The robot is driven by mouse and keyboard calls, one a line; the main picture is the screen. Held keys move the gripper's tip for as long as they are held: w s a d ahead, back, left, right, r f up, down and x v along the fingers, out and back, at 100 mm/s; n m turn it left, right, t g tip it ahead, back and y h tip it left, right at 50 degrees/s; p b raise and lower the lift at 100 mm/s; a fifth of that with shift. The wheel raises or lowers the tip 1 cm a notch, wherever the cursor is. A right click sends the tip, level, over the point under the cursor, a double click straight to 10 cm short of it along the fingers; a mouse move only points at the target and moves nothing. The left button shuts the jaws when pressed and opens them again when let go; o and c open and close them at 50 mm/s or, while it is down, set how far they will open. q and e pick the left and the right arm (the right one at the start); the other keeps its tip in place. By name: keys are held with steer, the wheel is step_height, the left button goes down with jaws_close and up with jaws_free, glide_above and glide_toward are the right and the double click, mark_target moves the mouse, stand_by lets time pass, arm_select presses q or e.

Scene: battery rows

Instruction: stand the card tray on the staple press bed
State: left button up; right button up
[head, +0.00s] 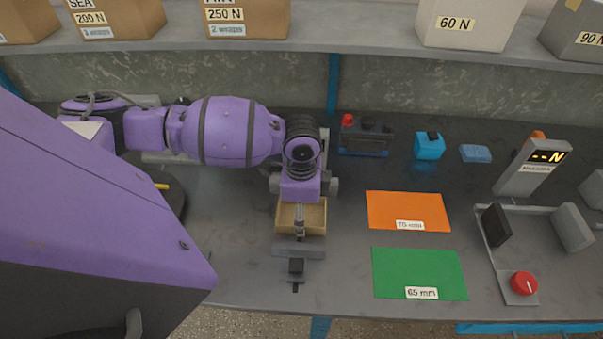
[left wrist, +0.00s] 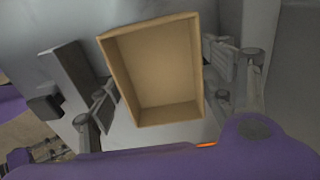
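The card tray (head: 313,216) is a tan open box. In the left wrist view the tray (left wrist: 160,75) shows its open side and empty inside. My left gripper (head: 300,218) has a finger against each of two opposite sides of it and appears shut on it. The fingers also show in the left wrist view (left wrist: 160,80). The staple press (head: 297,246) is grey, with a grey block and a black part at its near end. The tray is over its bed; I cannot tell whether it touches, since arm and tray hide most of the bed. My right gripper is not in view.
An orange mat (head: 408,208) and a green mat (head: 420,270) lie right of the press. A control box (head: 366,138), a blue cube (head: 429,147) and a blue sponge (head: 475,153) line the back.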

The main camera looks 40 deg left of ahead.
arm_select(q)
steer(key=c, duration=0.6)
